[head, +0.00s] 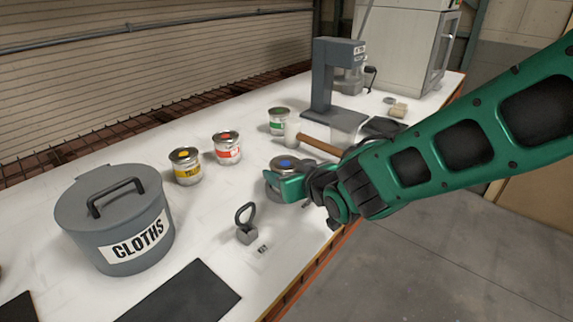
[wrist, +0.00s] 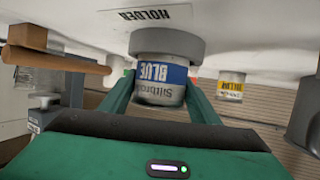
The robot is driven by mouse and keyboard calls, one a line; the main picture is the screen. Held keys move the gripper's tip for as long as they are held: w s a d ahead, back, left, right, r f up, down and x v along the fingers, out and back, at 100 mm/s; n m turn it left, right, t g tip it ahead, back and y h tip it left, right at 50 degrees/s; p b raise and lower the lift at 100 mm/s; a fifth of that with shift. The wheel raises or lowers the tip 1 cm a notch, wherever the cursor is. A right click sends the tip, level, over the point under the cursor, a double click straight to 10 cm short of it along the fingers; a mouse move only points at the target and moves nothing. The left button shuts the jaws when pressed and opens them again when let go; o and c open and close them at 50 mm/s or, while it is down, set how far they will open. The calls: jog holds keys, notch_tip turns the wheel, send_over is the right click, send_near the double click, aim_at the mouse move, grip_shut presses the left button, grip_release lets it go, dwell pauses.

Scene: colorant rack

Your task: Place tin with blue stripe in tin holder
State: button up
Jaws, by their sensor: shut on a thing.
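The tin with the blue stripe (wrist: 160,78) is between the two fingers of my gripper (wrist: 160,90) in the wrist view, which looks upside down. My gripper is shut on it. The tin's base is at the round grey tin holder (wrist: 167,40), lined up with it. I cannot tell whether it is fully seated or just above. In the head view the tin's lid with a blue dot (head: 285,163) shows behind my gripper (head: 290,186). The gripper hides much of the tin and the holder there.
Yellow (head: 185,166), red (head: 227,148) and green (head: 279,121) tins stand behind to the left. A mallet (head: 318,146) lies close beyond my gripper. A grey stand (head: 334,80), a cloths bin (head: 116,217) and a small looped weight (head: 246,225) are also on the table.

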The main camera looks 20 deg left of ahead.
dwell(0.3)
jog(key=o, duration=1.4)
jog(key=shift+f, duration=0.1)
jog(key=shift+c, duration=0.2)
jog(key=shift+s+d+r, duration=0.25)
jog(key=shift+s+r, duration=0.05)
jog(key=shift+r, duration=0.05)
jog(key=v, duration=1.1)
jog(key=shift+d, duration=0.1)
